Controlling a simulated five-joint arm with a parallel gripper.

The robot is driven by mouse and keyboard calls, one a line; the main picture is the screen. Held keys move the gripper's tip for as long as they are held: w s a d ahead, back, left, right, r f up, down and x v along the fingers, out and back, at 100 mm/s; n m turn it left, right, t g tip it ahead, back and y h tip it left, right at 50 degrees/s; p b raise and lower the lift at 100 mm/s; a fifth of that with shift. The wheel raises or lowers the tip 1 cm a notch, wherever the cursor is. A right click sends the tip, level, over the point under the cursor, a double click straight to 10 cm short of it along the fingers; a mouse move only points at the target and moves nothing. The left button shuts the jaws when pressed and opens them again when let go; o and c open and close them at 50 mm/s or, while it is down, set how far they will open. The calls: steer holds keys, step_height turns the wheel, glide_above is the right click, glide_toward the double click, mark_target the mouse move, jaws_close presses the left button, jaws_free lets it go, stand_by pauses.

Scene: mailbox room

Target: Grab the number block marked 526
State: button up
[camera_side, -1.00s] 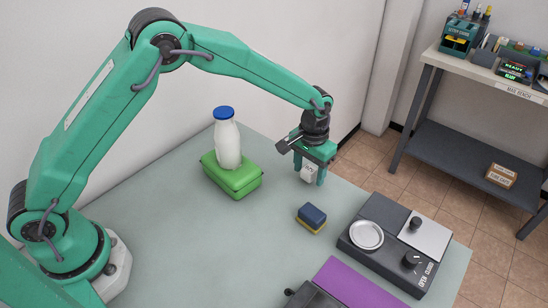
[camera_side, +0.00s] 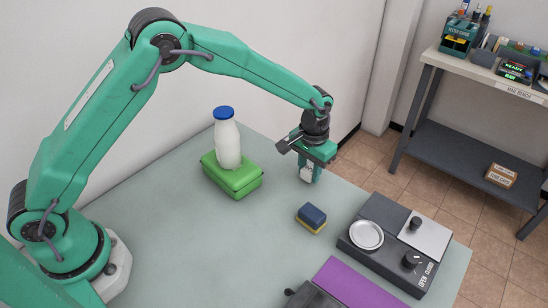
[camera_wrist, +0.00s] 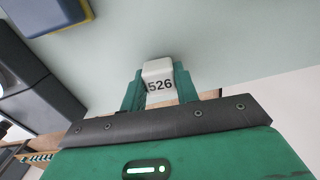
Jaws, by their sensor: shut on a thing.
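A white block marked 526 (camera_wrist: 159,80) sits between the two green fingers of my gripper (camera_wrist: 160,92) in the wrist view. My gripper is shut on it. In the side view my gripper (camera_side: 309,176) points down over the far right part of the table, and the white block (camera_side: 306,174) shows between its fingers. I cannot tell whether the block touches the table.
A blue and yellow sponge (camera_side: 311,218) lies in front of my gripper. A dark panel with a dish and knobs (camera_side: 392,248) is at the right. A milk bottle (camera_side: 227,140) stands on a green box (camera_side: 231,178) to the left. A purple mat (camera_side: 350,288) is in front.

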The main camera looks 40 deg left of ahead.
mark_target(310, 171)
steer(key=shift+r, duration=0.15)
steer(key=shift+r, duration=0.55)
steer(key=r, duration=0.3)
steer(key=shift+s+d+r, duration=0.1)
steer(key=shift+s+d, duration=0.1)
steer(key=s+d+r, duration=0.6)
steer(key=s+d, duration=0.1)
steer(key=s, duration=0.1)
steer(key=shift+s+r, duration=0.25)
steer(key=shift+s, duration=0.15)
